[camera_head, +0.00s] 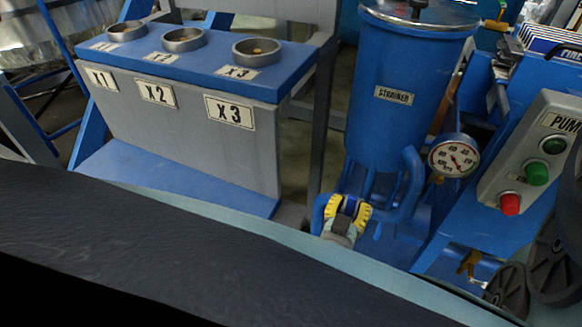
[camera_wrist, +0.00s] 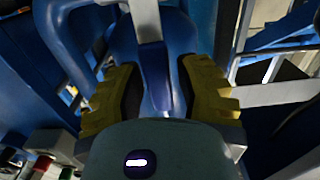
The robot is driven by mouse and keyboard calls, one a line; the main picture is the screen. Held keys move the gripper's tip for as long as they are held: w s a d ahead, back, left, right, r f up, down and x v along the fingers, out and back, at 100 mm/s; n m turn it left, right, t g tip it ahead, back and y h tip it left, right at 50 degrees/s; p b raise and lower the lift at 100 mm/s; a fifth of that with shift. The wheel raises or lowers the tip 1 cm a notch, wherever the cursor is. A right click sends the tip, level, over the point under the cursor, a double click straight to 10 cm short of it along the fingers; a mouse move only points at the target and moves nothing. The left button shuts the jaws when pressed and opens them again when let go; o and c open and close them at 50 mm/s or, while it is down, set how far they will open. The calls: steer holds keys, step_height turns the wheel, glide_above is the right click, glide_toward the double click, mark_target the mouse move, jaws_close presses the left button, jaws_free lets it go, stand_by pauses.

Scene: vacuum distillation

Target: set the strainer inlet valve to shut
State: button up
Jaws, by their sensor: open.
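The blue strainer tank (camera_head: 410,110) stands upright right of centre in the head view, with a STRAINER label. My gripper (camera_head: 348,207), with yellow fingers, is low in front of the tank, at the blue pipework by its base. In the wrist view my gripper (camera_wrist: 160,84) is open, one yellow finger on each side of a dark blue handle (camera_wrist: 154,75) on a rounded blue body. The handle looks like the valve's lever, though no label on it shows. Gaps seem to remain between it and the fingers. My gripper hides most of the valve in the head view.
A pressure gauge (camera_head: 454,156) and a pump panel (camera_head: 528,160) with green and red buttons are close on the right. A grey-blue stand (camera_head: 180,135) with X1, X2 and X3 cups is on the left. Blue pipes (camera_head: 410,190) crowd the gripper's right side.

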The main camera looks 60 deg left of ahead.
steer(key=shift+o, duration=1.4)
steer(key=v, duration=1.2)
steer(key=shift+r, duration=0.1)
